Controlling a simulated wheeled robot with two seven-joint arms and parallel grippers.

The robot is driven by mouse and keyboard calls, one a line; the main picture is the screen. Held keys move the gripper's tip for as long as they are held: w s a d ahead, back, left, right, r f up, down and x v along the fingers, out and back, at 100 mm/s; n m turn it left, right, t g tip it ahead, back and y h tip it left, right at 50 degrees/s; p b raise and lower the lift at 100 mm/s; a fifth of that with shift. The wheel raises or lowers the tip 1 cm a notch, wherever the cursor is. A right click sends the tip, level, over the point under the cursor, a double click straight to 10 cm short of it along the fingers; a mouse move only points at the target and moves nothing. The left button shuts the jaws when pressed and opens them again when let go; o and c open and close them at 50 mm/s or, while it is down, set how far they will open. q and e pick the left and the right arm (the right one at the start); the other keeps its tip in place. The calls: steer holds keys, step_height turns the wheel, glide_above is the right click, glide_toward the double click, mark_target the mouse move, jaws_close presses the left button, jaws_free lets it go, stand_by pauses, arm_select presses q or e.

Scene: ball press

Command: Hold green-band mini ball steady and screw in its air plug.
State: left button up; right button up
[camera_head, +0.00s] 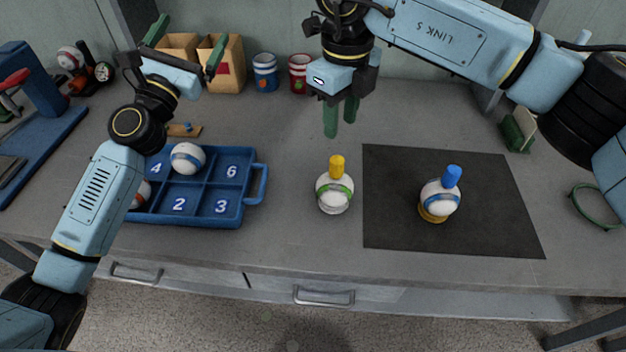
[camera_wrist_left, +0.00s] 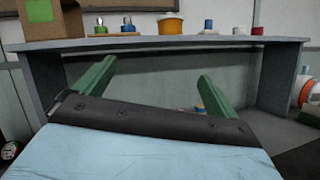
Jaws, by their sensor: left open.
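The green-band mini ball (camera_head: 335,194) is white with a green stripe and stands on the grey table left of the black mat. A yellow plug (camera_head: 337,166) stands upright on its top. My right gripper (camera_head: 341,118) hangs above and behind this ball, its green fingers pointing down and apart from the plug. I see only a small gap between its fingers, and whether it holds anything is unclear. My left gripper (camera_head: 186,46) is raised at the back left, near the paper bags, with its fingers spread and empty. Its green fingers also show wide apart in the left wrist view (camera_wrist_left: 155,85).
A blue-band ball (camera_head: 440,199) with a tilted blue plug (camera_head: 453,174) stands on the black mat (camera_head: 390,165). A blue numbered tray (camera_head: 258,186) holds balls at the left. Two cups (camera_head: 265,73) and paper bags stand behind. A green ring (camera_head: 597,206) lies far right.

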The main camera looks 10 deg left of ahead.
arm_select(q)
steer(key=s+d+f+m+g+h, duration=0.1)
steer(key=s+d+f+g+h, duration=0.2)
steer(key=d, duration=0.4)
steer(key=s+d+f+m, duration=0.1)
steer(key=s+d+f, duration=0.2)
steer(key=d+f, duration=0.3)
steer(key=g+h, duration=0.2)
steer(key=g, duration=0.2)
glide_above(323, 200)
steer(key=v, duration=0.3)
steer(key=shift+m, duration=0.4)
step_height(323, 200, down, 9)
steer(key=shift+w+r, duration=0.1)
steer(key=shift+d+f, duration=0.1)
steer(key=shift+f, duration=0.15)
step_height(323, 200, down, 5)
steer(key=shift+f, duration=0.1)
steer(key=shift+d, duration=0.1)
steer(key=shift+f, duration=0.95)
steer(key=shift+w+f, duration=0.15)
steer(key=shift+f, duration=0.1)
steer(key=x, duration=0.7)
